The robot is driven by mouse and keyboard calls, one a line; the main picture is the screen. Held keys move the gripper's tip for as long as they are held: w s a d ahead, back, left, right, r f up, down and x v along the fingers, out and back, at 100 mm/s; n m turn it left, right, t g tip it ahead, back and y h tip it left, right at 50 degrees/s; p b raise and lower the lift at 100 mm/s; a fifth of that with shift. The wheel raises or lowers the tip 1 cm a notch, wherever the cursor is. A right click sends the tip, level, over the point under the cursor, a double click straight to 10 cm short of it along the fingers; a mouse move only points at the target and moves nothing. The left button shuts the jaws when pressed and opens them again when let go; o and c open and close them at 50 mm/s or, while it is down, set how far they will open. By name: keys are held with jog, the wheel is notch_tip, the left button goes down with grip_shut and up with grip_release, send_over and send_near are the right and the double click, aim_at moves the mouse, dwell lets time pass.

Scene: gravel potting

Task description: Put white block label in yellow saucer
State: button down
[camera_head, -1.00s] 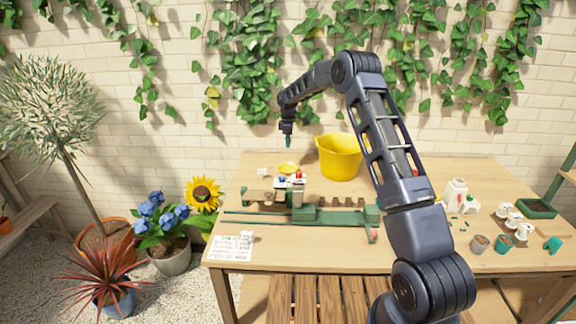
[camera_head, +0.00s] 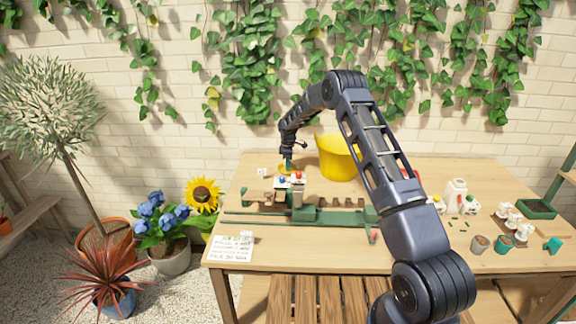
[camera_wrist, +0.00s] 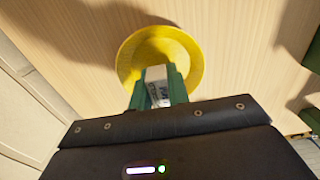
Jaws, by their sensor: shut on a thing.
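The yellow saucer (camera_wrist: 190,60) lies on the wooden table and fills the upper middle of the wrist view. In the head view the saucer (camera_head: 282,168) is mostly hidden behind my gripper. My gripper (camera_wrist: 158,88) has green fingers and is shut on a white block label (camera_wrist: 157,75) with dark print on its side. The label is over the saucer; I cannot tell whether it touches it. In the head view my gripper (camera_head: 287,165) points down at the back left of the table.
A yellow bucket (camera_head: 338,158) stands just right of my gripper. A green rail device (camera_head: 320,215) with red and blue buttons stands in front. A small white block (camera_head: 262,171) lies to the left. A printed sheet (camera_head: 231,248) lies at the front left.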

jog(key=shift+f, duration=0.1)
jog(key=c, duration=1.3)
grip_release()
jog(key=shift+c, duration=0.2)
